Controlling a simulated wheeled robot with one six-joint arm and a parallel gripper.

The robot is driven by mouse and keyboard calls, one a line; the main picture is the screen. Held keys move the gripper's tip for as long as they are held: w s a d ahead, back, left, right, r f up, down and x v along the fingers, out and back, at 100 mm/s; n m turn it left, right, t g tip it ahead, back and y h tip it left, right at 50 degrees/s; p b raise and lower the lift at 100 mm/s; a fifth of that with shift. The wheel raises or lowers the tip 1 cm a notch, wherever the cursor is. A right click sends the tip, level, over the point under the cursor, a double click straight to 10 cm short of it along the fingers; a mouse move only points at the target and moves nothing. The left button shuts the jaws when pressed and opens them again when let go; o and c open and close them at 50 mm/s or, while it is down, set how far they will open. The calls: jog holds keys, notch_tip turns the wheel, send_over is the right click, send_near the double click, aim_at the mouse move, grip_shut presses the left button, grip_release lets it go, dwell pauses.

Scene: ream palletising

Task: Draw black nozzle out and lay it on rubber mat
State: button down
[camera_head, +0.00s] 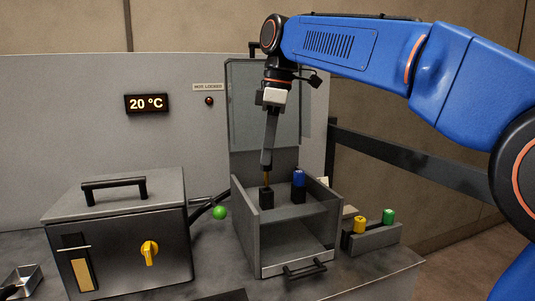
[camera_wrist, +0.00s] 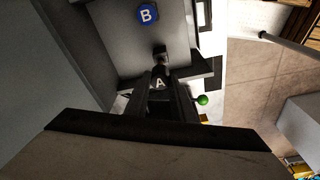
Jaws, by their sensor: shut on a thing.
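My gripper (camera_head: 267,165) points down above the upper shelf of the open grey cabinet (camera_head: 252,235) and is shut on the black nozzle. In the wrist view, the nozzle's black top (camera_wrist: 158,83), marked A, sits between the fingers. A brass stem (camera_head: 267,178) shows below the fingertips, over a small black socket block (camera_head: 266,199); I cannot tell whether its tip is still inside. A dark flat patch (camera_head: 235,296) at the bottom edge may be the rubber mat; it is mostly cut off.
A blue nozzle (camera_head: 298,179), marked B in the wrist view (camera_wrist: 147,14), stands in another black socket at right. Yellow (camera_head: 360,216) and green (camera_head: 388,216) nozzles stand in a grey rack. A metal box (camera_head: 120,240) stands left. A green ball knob (camera_head: 219,212) sticks out between.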

jog(key=shift+r, duration=0.25)
jog(key=shift+r, duration=1.95)
